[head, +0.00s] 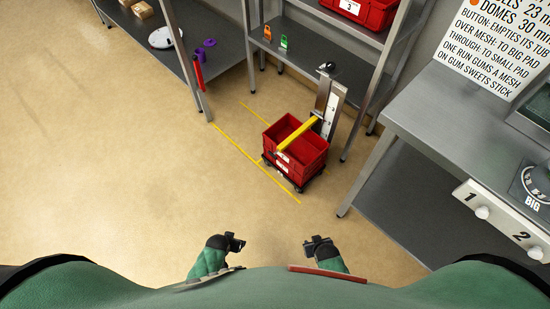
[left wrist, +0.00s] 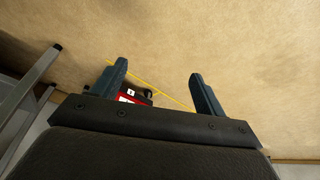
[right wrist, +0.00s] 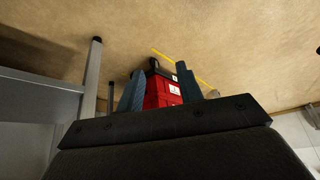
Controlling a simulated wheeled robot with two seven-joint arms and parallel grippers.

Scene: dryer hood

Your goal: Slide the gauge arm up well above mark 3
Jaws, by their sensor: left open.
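The yellow gauge arm (head: 297,135) reaches out from an upright metal gauge post (head: 331,103) and lies low across the top of a red crate (head: 311,161). The post carries pale mark plates, too small to read. My left gripper (head: 237,243) is open and empty near the bottom of the head view, well short of the crate. My right gripper (head: 313,243) is also open and empty, to the right of it. In the right wrist view the crate (right wrist: 163,92) shows beyond the fingers. The left wrist view shows part of the crate (left wrist: 126,98) far off.
The crate sits on a dark wheeled base beside yellow floor lines (head: 252,157). A shelf rack (head: 330,55) stands behind the post, and a steel table (head: 440,115) is at right. The floor in front is clear.

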